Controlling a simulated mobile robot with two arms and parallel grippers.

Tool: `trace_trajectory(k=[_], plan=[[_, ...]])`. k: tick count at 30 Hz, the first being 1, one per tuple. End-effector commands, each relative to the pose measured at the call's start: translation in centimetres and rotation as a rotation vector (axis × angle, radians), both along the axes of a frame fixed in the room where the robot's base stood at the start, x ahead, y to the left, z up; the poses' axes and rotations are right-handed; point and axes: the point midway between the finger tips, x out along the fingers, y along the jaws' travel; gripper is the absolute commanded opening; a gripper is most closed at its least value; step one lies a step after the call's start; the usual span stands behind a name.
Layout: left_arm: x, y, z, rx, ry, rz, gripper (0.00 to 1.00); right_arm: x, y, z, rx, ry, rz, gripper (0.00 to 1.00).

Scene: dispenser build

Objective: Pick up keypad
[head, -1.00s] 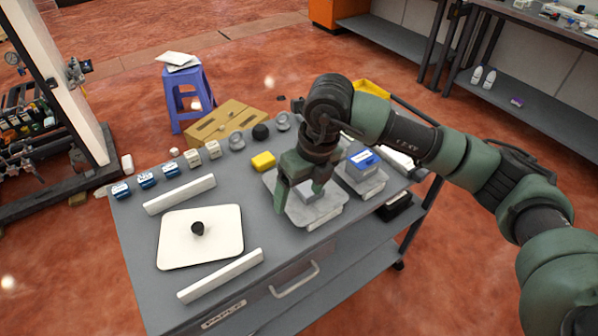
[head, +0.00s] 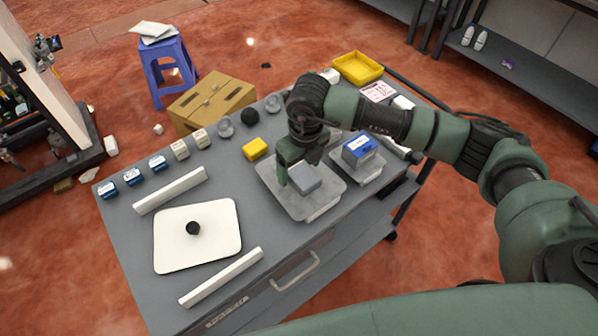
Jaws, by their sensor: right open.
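A small grey box-like block (head: 306,178) lies on a grey tray (head: 316,206) at the right of the cart top. It may be the keypad, but no keys are readable at this size. My right gripper (head: 292,172) is open at the back left edge of the block, with one finger pointing down beside it. The arm hides part of the tray, and I cannot tell whether the finger touches the block. A blue and white box (head: 358,151) sits on a smaller tray (head: 368,176) to the right. My left gripper is out of view.
A white plate with a black knob (head: 214,250) lies at left between two white bars (head: 170,190). Several small blue and cream blocks, a yellow block (head: 255,149) and a black ball (head: 250,116) line the back. A yellow bin (head: 358,68) stands at the far right corner.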

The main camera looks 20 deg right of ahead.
Motion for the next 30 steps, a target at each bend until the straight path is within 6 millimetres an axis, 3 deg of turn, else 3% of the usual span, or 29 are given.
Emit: trace_trajectory(k=[2, 5, 16, 30], plan=[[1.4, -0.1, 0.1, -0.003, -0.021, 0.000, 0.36, 0.0, 0.0, -0.2, 0.001, -0.001, 0.000, 0.80], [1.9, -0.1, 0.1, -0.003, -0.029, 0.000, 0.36, 0.0, 0.0, -0.2, 0.001, -0.001, 0.000, 0.80], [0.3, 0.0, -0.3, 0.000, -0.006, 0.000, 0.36, 0.0, 0.0, -0.3, 0.001, -0.001, 0.000, 0.80], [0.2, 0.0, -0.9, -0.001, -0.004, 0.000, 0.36, 0.0, 0.0, -0.6, 0.001, 0.000, 0.000, 0.80]])
